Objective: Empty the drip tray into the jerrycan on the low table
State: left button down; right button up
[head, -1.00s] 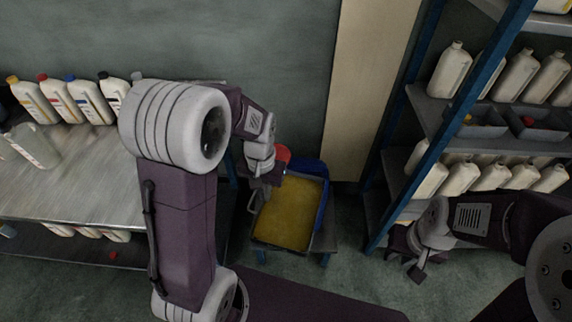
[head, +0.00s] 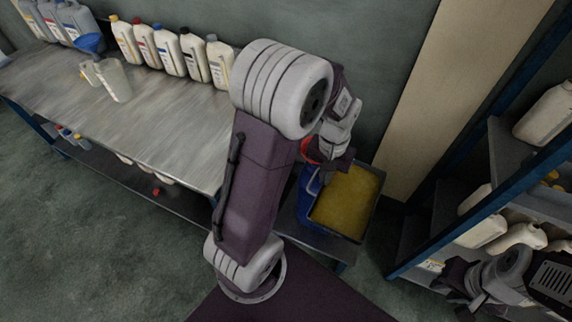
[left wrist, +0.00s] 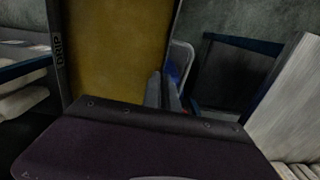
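The drip tray (head: 345,203), dark-rimmed and holding yellow-brown oil, is over the right part of the low table (head: 318,240) in the head view. It fills the upper left of the left wrist view (left wrist: 115,50), with "DRIP" on its side. My left gripper (head: 328,176) is at the tray's near-left end; its fingers (left wrist: 164,90) look closed at the tray's edge, partly hidden. The blue jerrycan (head: 308,203) stands left of the tray, partly covered by it and my arm. A red round piece (head: 318,150) shows above it. My right gripper (head: 462,288) is apart, by the shelf, open and empty.
A long metal workbench (head: 150,110) on the left carries several white bottles, a blue funnel (head: 90,43) and a clear jug (head: 116,80). A blue-framed shelf (head: 470,205) with white bottles stands at right.

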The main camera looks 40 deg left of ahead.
pick_arm(q)
jog(key=a+f+n+b, duration=0.2)
jog(key=a+n, duration=0.5)
jog(key=n, duration=0.4)
jog(key=a+f+n+b, duration=0.2)
jog(key=a+n, duration=0.5)
jog(key=n, duration=0.5)
jog(key=shift+s+f+n, duration=0.3)
jog(key=shift+f, duration=0.45)
jog(key=shift+f, duration=0.1)
notch_tip(320, 180, down, 4)
jog(key=b, duration=0.4)
jog(key=shift+b, duration=0.3)
